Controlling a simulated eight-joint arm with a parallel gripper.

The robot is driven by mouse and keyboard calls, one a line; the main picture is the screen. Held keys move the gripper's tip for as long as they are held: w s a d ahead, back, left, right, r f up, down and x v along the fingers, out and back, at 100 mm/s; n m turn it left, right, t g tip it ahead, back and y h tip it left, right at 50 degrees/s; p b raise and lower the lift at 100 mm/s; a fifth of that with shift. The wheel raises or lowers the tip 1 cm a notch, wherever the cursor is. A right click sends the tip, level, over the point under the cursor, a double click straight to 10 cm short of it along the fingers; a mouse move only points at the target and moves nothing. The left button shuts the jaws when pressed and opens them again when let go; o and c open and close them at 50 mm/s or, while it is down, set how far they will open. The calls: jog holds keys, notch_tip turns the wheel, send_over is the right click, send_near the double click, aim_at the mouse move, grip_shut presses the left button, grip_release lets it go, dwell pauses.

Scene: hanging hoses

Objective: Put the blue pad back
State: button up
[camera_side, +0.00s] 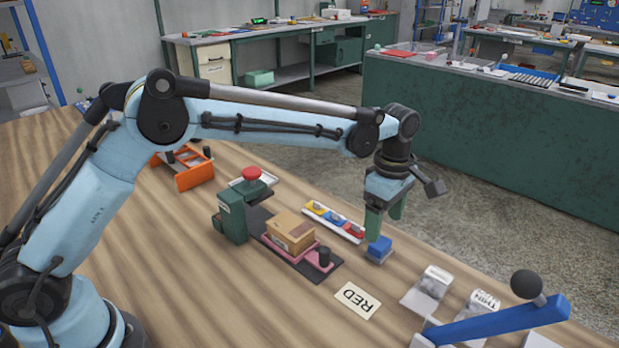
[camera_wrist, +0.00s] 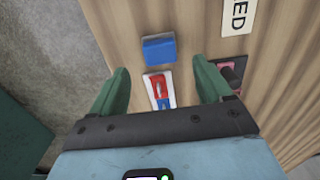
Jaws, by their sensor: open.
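A blue pad (camera_side: 379,246) sits on the wooden table near its far edge, just past the red end of a white tray (camera_side: 347,236). The tray holds yellow, blue and red pieces in a row. In the wrist view the blue pad (camera_wrist: 158,48) lies ahead of the fingertips, and the tray (camera_wrist: 173,96) shows between the fingers with red and blue pieces; its rest is hidden by my gripper. My gripper (camera_side: 386,218) has green fingers pointing down, above the table close to the pad. It is open and empty, also in the wrist view (camera_wrist: 161,70).
A cardboard box (camera_side: 290,230) sits on a pink pad beside a green device with a red button (camera_side: 251,173). A RED card (camera_side: 357,299), grey blocks (camera_side: 435,281) and a blue lever (camera_side: 500,322) lie nearer. An orange rack (camera_side: 194,176) stands left. The table edge is close.

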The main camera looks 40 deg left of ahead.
aim_at(380, 242)
jog(key=s+a+r+m+t, duration=0.3)
jog(key=s+a+r+m, duration=0.55)
jog(key=r, duration=0.35)
jog(key=s+a+f+m+t, duration=0.4)
jog(key=s+a+m, duration=0.4)
jog(key=s, duration=0.4)
jog(key=shift+s+f+m, duration=0.3)
jog(key=shift+f+m, duration=0.3)
jog(key=shift+m, duration=0.15)
